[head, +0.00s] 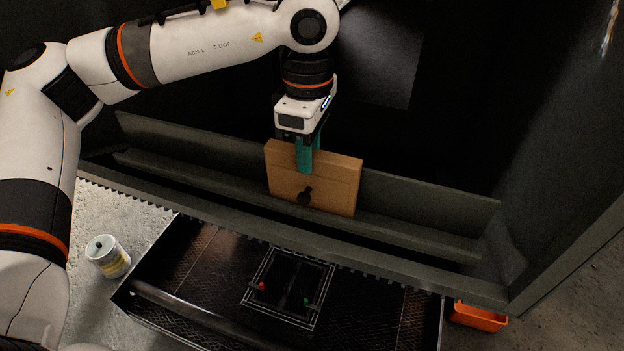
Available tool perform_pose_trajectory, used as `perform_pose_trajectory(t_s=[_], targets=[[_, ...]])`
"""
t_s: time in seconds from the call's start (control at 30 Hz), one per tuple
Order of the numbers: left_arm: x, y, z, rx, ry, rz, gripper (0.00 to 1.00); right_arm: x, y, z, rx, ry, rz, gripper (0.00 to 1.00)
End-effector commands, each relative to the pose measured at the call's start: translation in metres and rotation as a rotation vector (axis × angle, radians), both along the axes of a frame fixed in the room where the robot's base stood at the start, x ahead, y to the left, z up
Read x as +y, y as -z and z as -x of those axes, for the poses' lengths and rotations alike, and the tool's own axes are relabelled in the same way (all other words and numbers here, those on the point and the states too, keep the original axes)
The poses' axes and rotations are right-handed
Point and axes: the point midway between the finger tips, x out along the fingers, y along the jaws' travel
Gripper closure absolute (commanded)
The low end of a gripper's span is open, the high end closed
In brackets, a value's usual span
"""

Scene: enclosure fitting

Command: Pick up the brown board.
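The brown board (334,185) stands upright, slightly tilted, in the long grey channel of the enclosure. It has a dark keyhole-shaped mark low on its front face. My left gripper (306,162) comes down from above at the board's top edge. Its teal finger overlaps the upper front face of the board, and a second finger shows only slightly behind it. Whether the fingers press on the board cannot be made out. My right gripper is not in the head view.
A dark tray (190,315) lies in front of the enclosure, holding a square frame (262,270) with small red and green parts. A jar (108,257) stands at left and an orange bin (480,317) at right. The grey channel (190,150) is empty on both sides of the board.

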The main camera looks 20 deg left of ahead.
Motion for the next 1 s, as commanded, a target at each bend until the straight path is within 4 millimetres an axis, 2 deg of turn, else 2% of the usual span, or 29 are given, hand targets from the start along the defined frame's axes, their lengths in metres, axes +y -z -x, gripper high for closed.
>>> perform_pose_trajectory(t_s=[0.03,0.1,0.13,0.43,0.6,0.67,0.87,1.0], targets=[[0.0,0.0,0.0,0.001,0.001,-0.001,0.87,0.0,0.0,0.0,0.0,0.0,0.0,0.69],[0.0,0.0,0.0,0.001,0.001,-0.001,0.98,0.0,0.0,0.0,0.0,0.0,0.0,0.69],[0.0,0.0,0.0,0.001,0.001,-0.001,1.0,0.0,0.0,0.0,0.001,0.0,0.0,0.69],[0.0,0.0,0.0,0.001,0.001,-0.001,1.0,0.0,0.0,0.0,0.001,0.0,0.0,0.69],[0.0,-0.005,0.0,0.0,0.0,-0.001,1.0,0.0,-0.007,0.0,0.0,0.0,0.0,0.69],[0.0,-0.007,0.0,-0.003,0.0,0.0,1.0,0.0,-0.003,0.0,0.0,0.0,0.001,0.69],[-0.001,-0.039,-0.001,-0.004,0.0,0.002,1.0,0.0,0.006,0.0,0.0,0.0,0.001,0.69],[-0.001,-0.068,0.0,-0.005,0.0,0.002,1.0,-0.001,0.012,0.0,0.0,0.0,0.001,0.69]])
